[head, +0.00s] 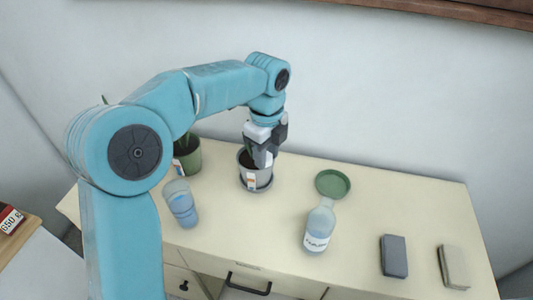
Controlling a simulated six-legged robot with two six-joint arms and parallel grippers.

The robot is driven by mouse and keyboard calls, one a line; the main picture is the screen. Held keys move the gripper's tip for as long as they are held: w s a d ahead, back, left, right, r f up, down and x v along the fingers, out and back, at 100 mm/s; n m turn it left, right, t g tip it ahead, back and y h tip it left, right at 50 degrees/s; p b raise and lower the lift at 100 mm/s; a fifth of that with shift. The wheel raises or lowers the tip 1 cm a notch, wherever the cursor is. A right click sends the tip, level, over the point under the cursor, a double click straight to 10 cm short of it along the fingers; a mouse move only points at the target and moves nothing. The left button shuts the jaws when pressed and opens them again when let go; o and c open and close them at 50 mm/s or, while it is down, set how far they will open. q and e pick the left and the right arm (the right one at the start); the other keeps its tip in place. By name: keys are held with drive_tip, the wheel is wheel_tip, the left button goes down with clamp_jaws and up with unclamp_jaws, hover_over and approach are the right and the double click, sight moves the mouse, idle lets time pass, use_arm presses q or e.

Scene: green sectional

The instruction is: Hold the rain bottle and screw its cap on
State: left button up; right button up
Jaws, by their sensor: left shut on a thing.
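The rain bottle (317,232), clear and bluish with a white label, stands on the cream tabletop right of centre. Its narrow neck points away, and I cannot make out a separate cap on it or elsewhere. My left gripper (265,160) is apart from the bottle, up and to its left. Its fingers are down at the rim of a grey pot (262,180) with dark soil and a small tag, and appear shut on that rim; the fingertips are partly hidden. My right gripper is not in view.
A green saucer (333,183) lies just behind the bottle. A glass with blue liquid (181,204) and a green pot (188,158) are at left. A dark grey block (394,256) and a beige block (454,267) lie at right. The back-right tabletop is clear.

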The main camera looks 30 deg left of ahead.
use_arm(q)
drive_tip(key=shift+d+f+n, duration=0.1)
drive_tip(key=shift+f+n, duration=0.2)
drive_tip(key=shift+n, duration=0.2)
drive_tip(key=s+d+f+n, duration=0.2)
drive_tip(key=f+n, duration=0.3)
drive_tip(key=n, duration=0.4)
drive_tip(key=s+d+f+n, duration=0.1)
drive_tip(key=f+n, duration=0.4)
drive_tip(key=n, duration=0.5)
drive_tip(key=shift+s+d+f, duration=0.25)
drive_tip(key=shift+s+d, duration=0.1)
drive_tip(key=shift+d, duration=0.4)
